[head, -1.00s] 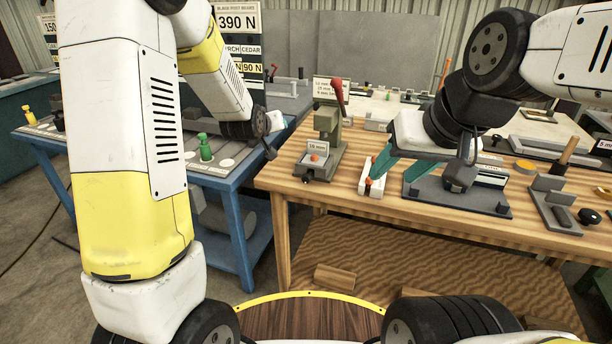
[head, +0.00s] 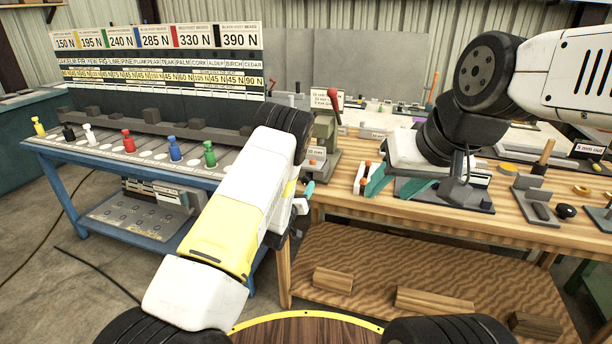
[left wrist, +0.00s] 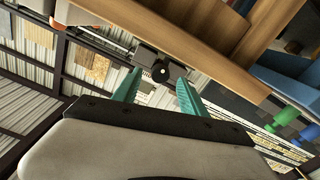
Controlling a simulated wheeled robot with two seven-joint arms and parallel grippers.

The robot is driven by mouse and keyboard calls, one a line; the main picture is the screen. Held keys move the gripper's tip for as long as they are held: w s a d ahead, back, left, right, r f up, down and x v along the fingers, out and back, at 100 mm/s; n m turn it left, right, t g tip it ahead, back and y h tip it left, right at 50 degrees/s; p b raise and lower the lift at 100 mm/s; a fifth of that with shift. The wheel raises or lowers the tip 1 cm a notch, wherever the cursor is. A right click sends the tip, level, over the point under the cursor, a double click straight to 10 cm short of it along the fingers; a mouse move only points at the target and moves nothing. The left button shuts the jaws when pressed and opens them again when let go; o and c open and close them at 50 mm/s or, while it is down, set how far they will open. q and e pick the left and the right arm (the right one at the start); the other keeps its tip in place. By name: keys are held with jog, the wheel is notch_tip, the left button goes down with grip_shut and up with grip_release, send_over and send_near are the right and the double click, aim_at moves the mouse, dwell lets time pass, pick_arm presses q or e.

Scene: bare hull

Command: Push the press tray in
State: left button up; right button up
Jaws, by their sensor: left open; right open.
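The press (head: 326,130), grey-green with a red lever, stands near the left end of the wooden bench. Its press tray (head: 315,158), a grey block with a pale label and an orange spot, sits low at its front, partly hidden by my left arm. My left gripper (head: 306,192) is open at the bench's front left edge, just below the tray. In the left wrist view, a grey block with a round black knob (left wrist: 160,72), seemingly the tray's front, shows beyond and between the teal fingers; I see no contact. My right gripper (head: 398,187) is open over the bench.
A white block with orange tops (head: 363,178) stands beside my right gripper's left finger. A dark plate (head: 455,196) lies under that gripper. The blue table (head: 110,162) at left holds several coloured pegs. Wooden blocks (head: 435,299) lie on the lower shelf.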

aim_at(305, 182)
pick_arm(q)
jog(key=shift+x, duration=2.8)
grip_shut()
